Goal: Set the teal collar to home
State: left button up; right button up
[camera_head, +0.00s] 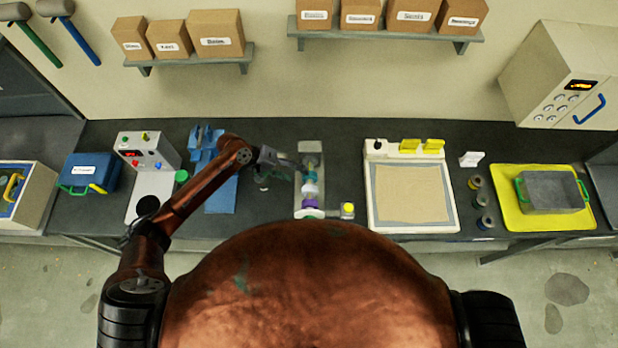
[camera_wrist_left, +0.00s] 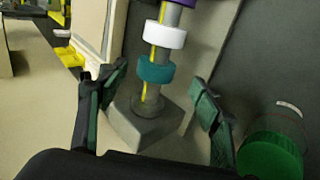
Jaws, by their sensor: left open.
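The screw expeller (camera_head: 309,148) stands on the dark bench near the middle, with a teal collar (camera_head: 310,176), a white collar (camera_head: 310,189) and a purple collar (camera_head: 309,204) along its grey shaft. In the left wrist view the teal collar (camera_wrist_left: 156,69) sits closest to the grey end block (camera_wrist_left: 145,127), with the white collar (camera_wrist_left: 165,35) beyond it. Yellow line segments show along the shaft beside the collars. My left gripper (camera_head: 287,162) is open; in the wrist view its fingers (camera_wrist_left: 158,78) stand either side of the teal collar, apparently apart from it. My right gripper is out of sight.
A yellow-topped block or jar (camera_head: 347,209) is close to the expeller's near end. A white-framed tray (camera_head: 375,213) lies to the right, blue holders (camera_head: 205,142) to the left. A round green item (camera_wrist_left: 270,156) sits right of the fingers in the wrist view.

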aim_at(304, 176)
pick_arm(q)
jog(key=shift+w, duration=0.25)
jog(key=shift+d+f, duration=0.1)
jog(key=shift+d, duration=0.25)
jog(key=p+x, duration=0.1)
jog(key=x, duration=0.6)
